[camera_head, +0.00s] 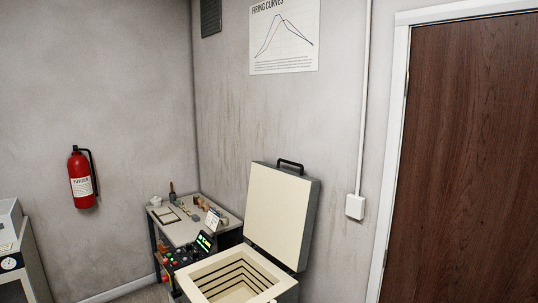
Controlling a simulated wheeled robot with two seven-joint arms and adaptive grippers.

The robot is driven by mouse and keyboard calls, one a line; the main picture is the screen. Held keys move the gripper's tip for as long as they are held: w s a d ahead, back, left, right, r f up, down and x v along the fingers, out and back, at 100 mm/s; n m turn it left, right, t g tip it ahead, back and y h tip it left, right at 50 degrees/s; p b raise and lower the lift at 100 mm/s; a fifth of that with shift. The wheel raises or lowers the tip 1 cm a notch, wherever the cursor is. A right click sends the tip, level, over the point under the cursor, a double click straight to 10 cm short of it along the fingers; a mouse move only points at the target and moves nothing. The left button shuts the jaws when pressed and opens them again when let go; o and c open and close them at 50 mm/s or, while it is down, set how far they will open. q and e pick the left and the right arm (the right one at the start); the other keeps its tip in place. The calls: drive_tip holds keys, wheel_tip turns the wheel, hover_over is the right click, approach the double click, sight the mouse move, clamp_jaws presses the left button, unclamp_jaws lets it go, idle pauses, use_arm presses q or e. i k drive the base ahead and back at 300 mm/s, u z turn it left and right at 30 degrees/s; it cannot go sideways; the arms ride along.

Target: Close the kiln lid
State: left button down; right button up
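The kiln (205,271) stands at the bottom middle of the head view, with its square opening showing stepped, pale inner walls. Its lid (277,214) is raised and stands upright at the back right of the kiln, pale inner face toward me. A black handle (290,163) sits on the lid's top edge. A control panel with a lit green display (204,242) and red buttons is at the kiln's left side. The kiln's lower part is cut off by the frame. Neither of my grippers shows.
A small work table (180,232) with small items stands behind and left of the kiln. A red fire extinguisher (82,178) hangs on the left wall. A grey cabinet (34,262) is at the lower left. A brown door (465,165) is on the right.

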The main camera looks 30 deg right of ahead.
sight(281, 204)
drive_tip(key=z, duration=0.15)
drive_tip(key=i, duration=1.4)
drive_tip(key=z, duration=1.2)
drive_tip(key=i, duration=0.95)
drive_tip(key=z, duration=1)
